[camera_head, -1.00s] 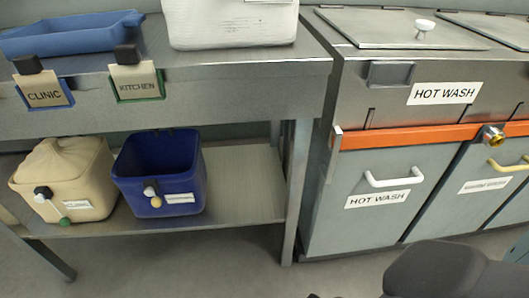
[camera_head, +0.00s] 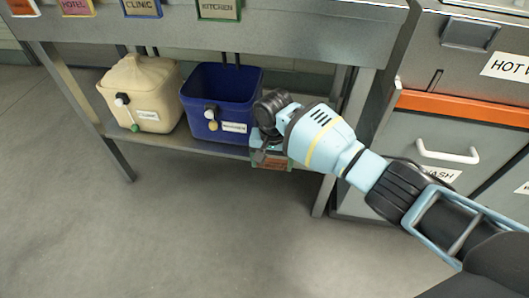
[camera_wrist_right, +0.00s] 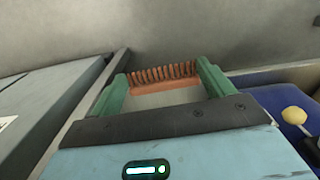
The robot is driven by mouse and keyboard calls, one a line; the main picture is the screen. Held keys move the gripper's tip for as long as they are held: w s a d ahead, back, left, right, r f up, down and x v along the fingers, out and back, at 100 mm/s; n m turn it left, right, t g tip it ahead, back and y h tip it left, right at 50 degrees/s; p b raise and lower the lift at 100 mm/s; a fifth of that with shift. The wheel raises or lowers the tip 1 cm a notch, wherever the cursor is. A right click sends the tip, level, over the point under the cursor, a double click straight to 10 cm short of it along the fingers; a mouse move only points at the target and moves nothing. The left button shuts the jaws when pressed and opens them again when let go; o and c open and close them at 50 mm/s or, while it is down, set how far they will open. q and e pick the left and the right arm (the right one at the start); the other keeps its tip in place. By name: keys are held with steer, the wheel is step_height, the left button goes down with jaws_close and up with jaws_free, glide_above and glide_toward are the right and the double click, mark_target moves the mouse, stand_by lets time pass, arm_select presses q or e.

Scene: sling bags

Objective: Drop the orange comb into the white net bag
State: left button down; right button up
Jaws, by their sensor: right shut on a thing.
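The orange comb (camera_wrist_right: 165,76) is between the two green fingers of my right gripper (camera_wrist_right: 164,82) in the right wrist view, its row of teeth pointing away from the palm. In the head view my right gripper (camera_head: 272,160) is in front of the lower shelf, just right of the blue bin, with a small reddish piece of the comb (camera_head: 272,163) showing. The gripper is shut on the comb. I cannot make out a white net bag in either current view. My left gripper is not in view.
The blue bin (camera_head: 228,82) and a beige bin (camera_head: 140,84) with a bulging top stand on the lower shelf (camera_head: 190,148). Steel cabinets with an orange rail (camera_head: 463,110) stand to the right. The grey floor (camera_head: 180,230) in front is clear.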

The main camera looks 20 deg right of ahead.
step_height(320, 180, up, 14)
steer(key=a+n, duration=0.2)
steer(key=s+d+r+n, duration=0.2)
steer(key=s+r, duration=0.5)
steer(key=r, duration=0.2)
steer(key=s+d+r+n, duration=0.1)
steer(key=s+d+r, duration=0.1)
steer(key=s+r, duration=0.6)
steer(key=shift+s+d+r+n, duration=0.15)
steer(key=shift+r+n, duration=0.25)
steer(key=shift+r, duration=0.1)
steer(key=shift+d, duration=0.1)
